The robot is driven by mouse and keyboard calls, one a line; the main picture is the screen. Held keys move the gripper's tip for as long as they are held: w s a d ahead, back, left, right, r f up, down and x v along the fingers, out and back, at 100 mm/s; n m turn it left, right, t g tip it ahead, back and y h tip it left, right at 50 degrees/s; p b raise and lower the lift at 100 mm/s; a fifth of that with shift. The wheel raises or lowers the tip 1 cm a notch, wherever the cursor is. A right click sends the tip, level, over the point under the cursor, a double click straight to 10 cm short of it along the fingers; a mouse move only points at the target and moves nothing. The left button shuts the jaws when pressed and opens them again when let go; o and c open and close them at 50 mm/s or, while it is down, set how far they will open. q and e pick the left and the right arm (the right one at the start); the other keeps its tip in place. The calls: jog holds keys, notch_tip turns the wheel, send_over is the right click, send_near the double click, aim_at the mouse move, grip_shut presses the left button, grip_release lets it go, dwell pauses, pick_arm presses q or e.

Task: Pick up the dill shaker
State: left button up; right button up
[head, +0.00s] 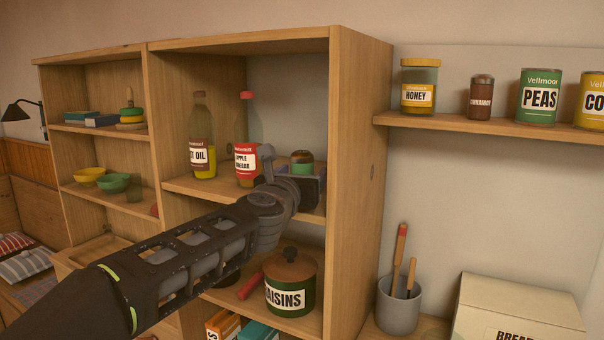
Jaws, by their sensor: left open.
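A small shaker with a brown cap (302,157) and a green body stands on the middle shelf of the tall wooden unit, at its right end. It is mostly hidden behind my gripper and its label does not show, so I cannot tell for sure that it is the dill shaker. My left gripper (290,175) is open in front of it, with the arm coming in from the lower left. The gripper's fingertips are partly hidden by its own body, and I cannot tell whether they are around the shaker. My right gripper is out of view.
An oil bottle (201,140) and an apple vinegar bottle (246,145) stand left of the gripper. The unit's side panel (358,180) is close on the right. A raisins pot (290,282) sits below. Honey (419,88), cinnamon (481,98) and peas (539,97) stand on the right shelf.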

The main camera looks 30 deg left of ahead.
pick_arm(q)
jog(key=shift+c, duration=0.2)
grip_shut()
dwell(0.7)
